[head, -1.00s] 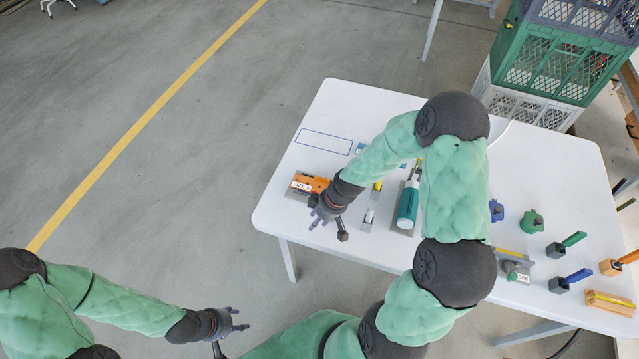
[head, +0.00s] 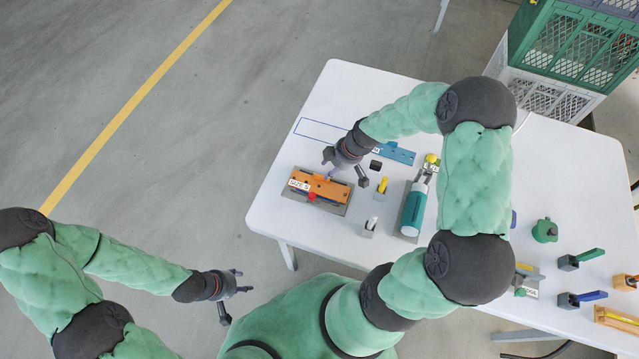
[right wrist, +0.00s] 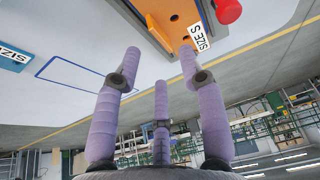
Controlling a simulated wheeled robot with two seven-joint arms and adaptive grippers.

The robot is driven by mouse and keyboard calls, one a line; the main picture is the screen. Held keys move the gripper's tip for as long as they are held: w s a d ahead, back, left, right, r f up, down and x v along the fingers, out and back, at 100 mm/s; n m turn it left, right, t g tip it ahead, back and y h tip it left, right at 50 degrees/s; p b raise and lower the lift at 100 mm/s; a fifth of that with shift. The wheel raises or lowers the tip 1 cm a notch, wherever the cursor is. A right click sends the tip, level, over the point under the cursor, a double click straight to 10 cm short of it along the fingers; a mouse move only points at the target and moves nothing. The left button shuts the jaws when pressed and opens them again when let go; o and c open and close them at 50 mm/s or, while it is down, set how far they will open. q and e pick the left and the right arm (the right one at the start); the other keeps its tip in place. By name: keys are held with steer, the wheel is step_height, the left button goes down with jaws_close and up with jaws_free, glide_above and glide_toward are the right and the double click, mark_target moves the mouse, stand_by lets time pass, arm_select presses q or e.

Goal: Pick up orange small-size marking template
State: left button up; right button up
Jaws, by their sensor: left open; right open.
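The orange marking template (head: 325,188) carries a white "SIZE S" label and a red knob, and rests on a grey holder at the left part of the white table. In the right wrist view the template (right wrist: 178,18) is at the top, just beyond the fingertips. My right gripper (head: 343,170) is open and empty, above the table just behind the template; it also shows in the right wrist view (right wrist: 160,65). My left gripper (head: 238,284) is open and empty, off the table at the lower left.
A blue template (head: 398,153) lies behind and right of the orange one. A yellow marker (head: 382,185), a white-topped item (head: 371,223) and a teal-and-white tool (head: 413,208) stand to its right. A blue outlined rectangle (head: 318,130) on the table is empty.

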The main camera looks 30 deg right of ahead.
mark_target(319, 185)
steer(key=shift+b+x, duration=0.3)
steer(key=shift+x, duration=2.95)
steer(key=shift+w, duration=0.15)
jaws_close()
